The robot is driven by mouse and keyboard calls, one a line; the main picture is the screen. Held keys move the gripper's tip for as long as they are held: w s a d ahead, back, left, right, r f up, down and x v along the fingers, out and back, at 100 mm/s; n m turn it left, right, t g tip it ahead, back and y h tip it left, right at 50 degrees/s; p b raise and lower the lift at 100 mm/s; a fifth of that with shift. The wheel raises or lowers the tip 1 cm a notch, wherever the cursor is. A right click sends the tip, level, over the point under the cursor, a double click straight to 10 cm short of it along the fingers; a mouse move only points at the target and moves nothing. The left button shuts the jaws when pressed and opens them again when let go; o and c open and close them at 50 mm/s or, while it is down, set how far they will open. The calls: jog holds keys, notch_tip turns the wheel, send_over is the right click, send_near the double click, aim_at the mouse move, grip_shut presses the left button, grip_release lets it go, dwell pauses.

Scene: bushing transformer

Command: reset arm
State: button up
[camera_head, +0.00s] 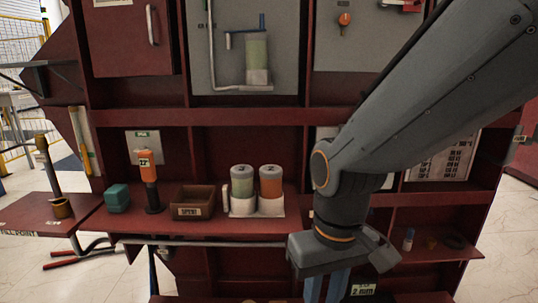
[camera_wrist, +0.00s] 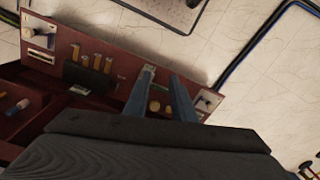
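My gripper (camera_head: 325,288) hangs pointing down in front of the red cabinet, at the lower right of centre in the head view. Its two blue fingers stand apart with a gap between them, and their tips are cut off by the bottom edge. In the wrist view the gripper (camera_wrist: 162,76) also shows two separated blue fingers, with nothing visibly held. My grey arm reaches in from the upper right and hides part of the cabinet. Small round tan pieces (camera_wrist: 155,105) on the red surface show through the gap, seemingly beyond the fingers.
The red shelf (camera_head: 190,225) holds a teal block (camera_head: 117,198), an orange-handled tool (camera_head: 149,178), an open brown box (camera_head: 192,201), a green canister (camera_head: 242,184) and an orange canister (camera_head: 271,182). A side shelf (camera_head: 50,212) juts left. Tiled floor (camera_head: 90,280) shows at left.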

jog(key=s+d+r+m+p, duration=0.1)
jog(key=d+r+m+p, duration=0.2)
jog(key=d+r+p, duration=0.7)
notch_tip(320, 180, up, 2)
jog(key=p, duration=0.7)
jog(key=shift+d+r, duration=0.15)
jog(key=shift+d, duration=0.05)
